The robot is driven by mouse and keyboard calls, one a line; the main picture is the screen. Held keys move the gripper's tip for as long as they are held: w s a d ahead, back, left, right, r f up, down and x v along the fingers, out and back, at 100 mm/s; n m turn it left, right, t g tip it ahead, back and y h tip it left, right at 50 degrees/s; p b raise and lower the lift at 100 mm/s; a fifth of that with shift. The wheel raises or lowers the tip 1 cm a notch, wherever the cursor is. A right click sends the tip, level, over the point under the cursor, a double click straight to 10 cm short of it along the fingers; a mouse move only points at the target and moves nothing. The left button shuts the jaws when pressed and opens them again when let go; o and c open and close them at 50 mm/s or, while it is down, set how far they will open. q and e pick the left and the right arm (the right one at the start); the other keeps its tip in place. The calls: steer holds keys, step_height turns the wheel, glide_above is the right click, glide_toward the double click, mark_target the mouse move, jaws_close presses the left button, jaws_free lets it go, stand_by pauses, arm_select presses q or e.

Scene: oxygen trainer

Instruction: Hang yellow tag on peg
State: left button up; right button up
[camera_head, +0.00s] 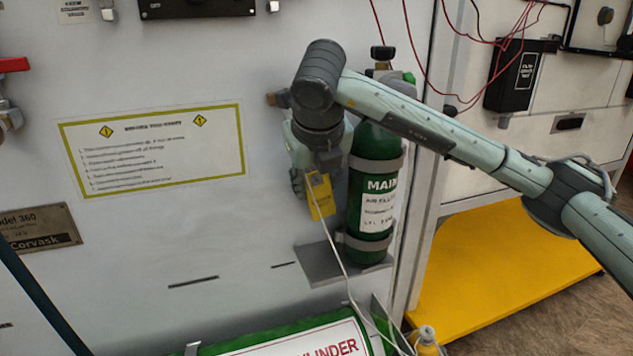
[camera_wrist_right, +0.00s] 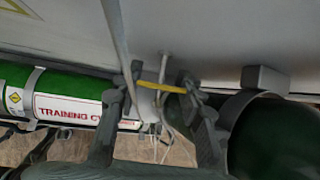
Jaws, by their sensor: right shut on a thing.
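The yellow tag (camera_head: 321,195) hangs from my right gripper (camera_head: 312,178) in front of the white panel, left of the upright green cylinder. In the right wrist view, the tag shows edge-on as a thin yellow strip (camera_wrist_right: 162,87) between the two fingers of the gripper (camera_wrist_right: 160,90), which is shut on it. A pale cord (camera_head: 344,262) runs from the tag down towards the lower cylinder. A small pale pin (camera_wrist_right: 164,62), perhaps the peg, shows just beyond the tag; I cannot tell whether they touch. The peg is not clear in the head view. My left gripper is out of view.
The upright green cylinder (camera_head: 377,141) stands close right of the gripper on a grey bracket (camera_head: 322,266). A lying green cylinder (camera_head: 235,340) is below. A yellow-bordered sign (camera_head: 155,150) is on the panel at left. The panel between sign and bracket is clear.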

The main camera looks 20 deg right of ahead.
steer(key=o, duration=1)
steer(key=shift+c, duration=0.2)
steer(key=shift+r, duration=0.25)
steer(key=v, duration=1.1)
steer(key=shift+s, duration=0.3)
